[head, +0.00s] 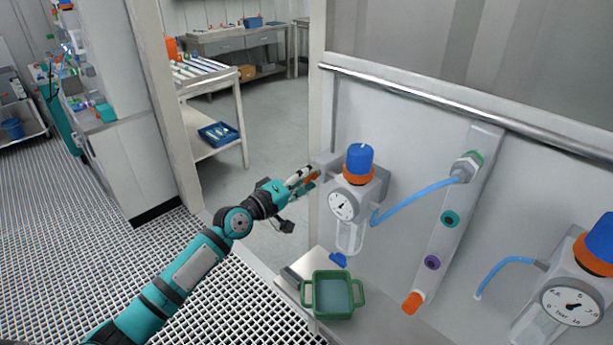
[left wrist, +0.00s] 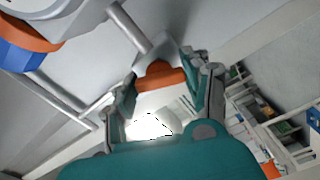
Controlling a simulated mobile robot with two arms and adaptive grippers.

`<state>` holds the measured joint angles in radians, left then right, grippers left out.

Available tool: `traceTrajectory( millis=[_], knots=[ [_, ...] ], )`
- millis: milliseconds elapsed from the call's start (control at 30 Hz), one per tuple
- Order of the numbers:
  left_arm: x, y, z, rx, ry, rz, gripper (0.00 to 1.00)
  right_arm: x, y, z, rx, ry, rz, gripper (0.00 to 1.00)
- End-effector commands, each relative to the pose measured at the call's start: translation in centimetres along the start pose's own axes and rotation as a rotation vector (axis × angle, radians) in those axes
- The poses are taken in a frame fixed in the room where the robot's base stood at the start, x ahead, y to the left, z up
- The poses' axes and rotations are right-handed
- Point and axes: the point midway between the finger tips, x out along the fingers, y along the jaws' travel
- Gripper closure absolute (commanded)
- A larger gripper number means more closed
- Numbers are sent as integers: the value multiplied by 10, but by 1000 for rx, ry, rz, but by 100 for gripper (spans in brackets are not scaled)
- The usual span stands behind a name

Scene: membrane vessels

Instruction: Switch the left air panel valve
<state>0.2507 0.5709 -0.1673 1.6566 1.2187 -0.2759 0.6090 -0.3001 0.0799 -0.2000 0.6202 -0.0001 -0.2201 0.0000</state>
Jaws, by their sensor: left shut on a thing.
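The left air panel (head: 352,201) is a regulator with a blue knob (head: 360,158), an orange ring, a round gauge (head: 341,206) and a clear bowl below. Its valve has an orange handle (head: 311,178) at the regulator's left side. In the left wrist view the orange handle (left wrist: 160,75) sits between the two fingers. My left gripper (head: 303,179) is shut on this handle; it also shows in the left wrist view (left wrist: 168,88). The fingers partly hide the handle in the head view. My right gripper is not in view.
A second regulator (head: 572,300) stands at the lower right. Blue hoses run to a slanted manifold (head: 460,200) with coloured ports. A green tray (head: 333,295) sits on the ledge below. A door frame and open floor lie left of the panel.

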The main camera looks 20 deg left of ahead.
Motion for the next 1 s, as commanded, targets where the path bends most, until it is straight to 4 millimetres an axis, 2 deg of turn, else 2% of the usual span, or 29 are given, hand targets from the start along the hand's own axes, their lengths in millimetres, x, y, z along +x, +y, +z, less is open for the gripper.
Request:
traceTrajectory(
  millis=[400, 967, 1000],
  knots=[
    [0, -1, 0, -187, 0, -3, 84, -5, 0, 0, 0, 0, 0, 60],
    [0, -2, 0, -215, -1, -3, 84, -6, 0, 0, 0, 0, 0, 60],
    [0, -2, 0, -215, -1, -3, 46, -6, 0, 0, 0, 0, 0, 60]
  ],
)
